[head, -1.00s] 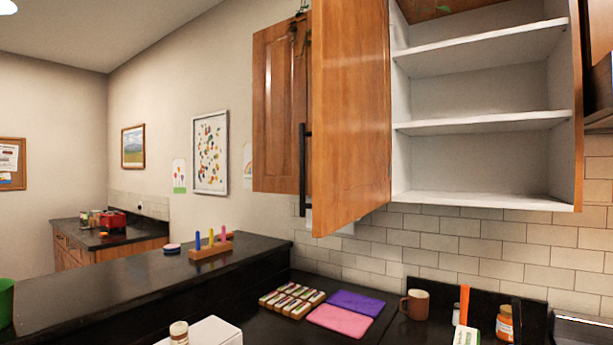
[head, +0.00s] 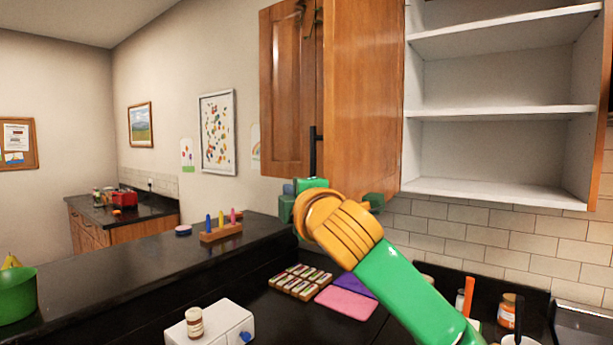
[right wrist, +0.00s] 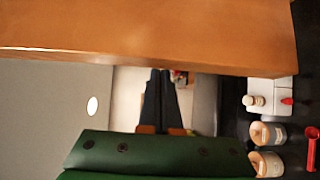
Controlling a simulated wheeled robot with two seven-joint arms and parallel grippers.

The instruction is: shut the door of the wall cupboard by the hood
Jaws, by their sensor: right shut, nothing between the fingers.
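The wall cupboard (head: 500,188) stands open, with its white shelves bare in the part that shows. Its wooden door (head: 365,90) is swung far out toward me in the head view, hinged beside the shelves. A black handle (head: 313,150) shows past the door's left edge. My right gripper (head: 312,184) is raised by the door's lower edge; its wrist hides its fingers there. In the right wrist view the shut, empty fingers (right wrist: 160,90) are below the wooden door (right wrist: 150,35). I cannot tell whether they touch it. My left gripper is not in view.
A panelled wooden cupboard front (head: 287,90) is left of the door. Below are a dark raised ledge (head: 130,265), a pink mat (head: 345,303), a white box (head: 210,328) and an orange-brown jar (head: 507,310).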

